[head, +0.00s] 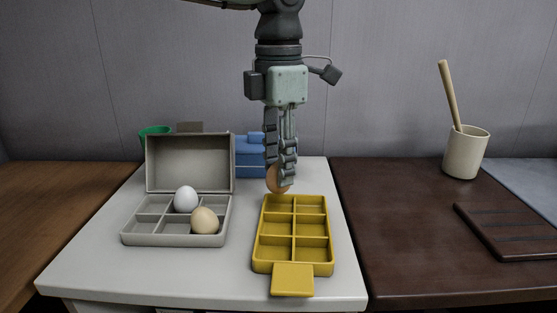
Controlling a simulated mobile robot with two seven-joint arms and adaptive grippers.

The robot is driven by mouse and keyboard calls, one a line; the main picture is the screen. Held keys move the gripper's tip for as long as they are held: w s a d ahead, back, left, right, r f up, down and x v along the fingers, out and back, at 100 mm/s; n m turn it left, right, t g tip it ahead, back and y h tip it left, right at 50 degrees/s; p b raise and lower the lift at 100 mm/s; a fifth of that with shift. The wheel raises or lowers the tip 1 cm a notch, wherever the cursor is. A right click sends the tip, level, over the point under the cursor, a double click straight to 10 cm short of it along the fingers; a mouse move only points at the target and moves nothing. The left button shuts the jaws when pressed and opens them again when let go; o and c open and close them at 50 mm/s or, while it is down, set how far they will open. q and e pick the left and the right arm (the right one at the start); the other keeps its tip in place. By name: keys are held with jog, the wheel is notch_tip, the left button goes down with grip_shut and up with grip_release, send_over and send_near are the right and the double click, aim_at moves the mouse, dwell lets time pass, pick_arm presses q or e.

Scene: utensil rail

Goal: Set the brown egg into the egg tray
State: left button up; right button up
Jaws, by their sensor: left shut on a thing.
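My left gripper (281,176) comes down from above and is shut on a brown egg (275,182). The fingers hide part of this egg. It is held at the far edge of a yellow tray (263,263) divided into several compartments, which all look empty. A tab sticks out at the tray's near end. I cannot tell the exact height of the egg over the tray. My right gripper is not in view.
A grey open carton (165,239) with its lid up stands left of the yellow tray, holding a white egg (186,199) and a tan egg (205,220). Behind are a blue box (250,160) and a green item (155,130). A cup with a wooden stick (465,153) and a dark slotted board (505,228) are right.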

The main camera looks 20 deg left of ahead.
pick_arm(q)
jog(key=shift+f+b, duration=1.55)
jog(key=shift+f, duration=0.6)
dwell(0.7)
jog(key=o, duration=0.7)
